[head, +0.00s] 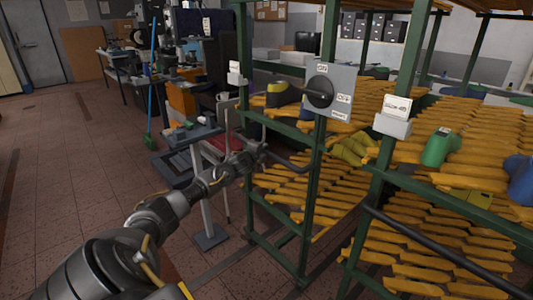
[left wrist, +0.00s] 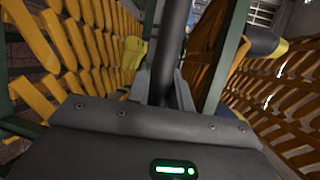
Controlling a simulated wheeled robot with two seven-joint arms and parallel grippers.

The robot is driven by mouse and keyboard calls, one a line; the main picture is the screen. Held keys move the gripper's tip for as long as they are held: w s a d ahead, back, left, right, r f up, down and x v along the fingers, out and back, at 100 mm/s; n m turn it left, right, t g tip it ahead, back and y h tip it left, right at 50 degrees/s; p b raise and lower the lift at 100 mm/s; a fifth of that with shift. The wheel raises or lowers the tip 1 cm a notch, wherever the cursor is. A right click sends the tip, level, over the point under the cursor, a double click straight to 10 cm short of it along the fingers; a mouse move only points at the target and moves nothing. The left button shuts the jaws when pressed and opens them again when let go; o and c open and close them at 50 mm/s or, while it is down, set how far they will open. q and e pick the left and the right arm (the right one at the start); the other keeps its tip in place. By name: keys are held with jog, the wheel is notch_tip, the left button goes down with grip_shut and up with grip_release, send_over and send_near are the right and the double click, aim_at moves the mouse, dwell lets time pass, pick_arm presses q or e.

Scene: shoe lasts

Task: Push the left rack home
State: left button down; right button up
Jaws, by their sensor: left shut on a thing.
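The left rack is a green metal frame (head: 312,190) with rows of orange-yellow slatted shelves. It stands in the middle of the head view. A black handle bar (head: 290,163) crosses its front below a shelf. My left gripper (head: 262,151) is at the left end of this bar and shut on it. In the left wrist view the dark bar (left wrist: 173,45) runs up between the fingers of my left gripper (left wrist: 167,88). The fingertips are partly hidden by the bar and the gripper body. My right gripper is in neither view.
A second green rack (head: 378,180) stands to the right, with its own black bar (head: 440,250) and a green shoe last (head: 440,147). A grey ON/OFF switch panel (head: 328,90) is on the left rack's front. Tiled floor (head: 75,190) is clear at left.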

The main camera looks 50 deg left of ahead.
pick_arm(q)
jog(key=shift+r, duration=0.1)
jog(key=c, duration=1.6)
grip_release()
jog(key=shift+w, duration=0.1)
jog(key=o, duration=0.3)
jog(key=shift+w, duration=0.15)
jog(key=shift+o, duration=0.2)
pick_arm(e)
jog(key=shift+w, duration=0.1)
pick_arm(q)
jog(key=shift+s+d, duration=0.1)
jog(key=shift+s, duration=0.3)
jog(key=v, duration=1)
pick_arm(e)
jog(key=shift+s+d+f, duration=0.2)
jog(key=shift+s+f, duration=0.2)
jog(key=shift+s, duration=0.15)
pick_arm(q)
jog(key=shift+d, duration=0.1)
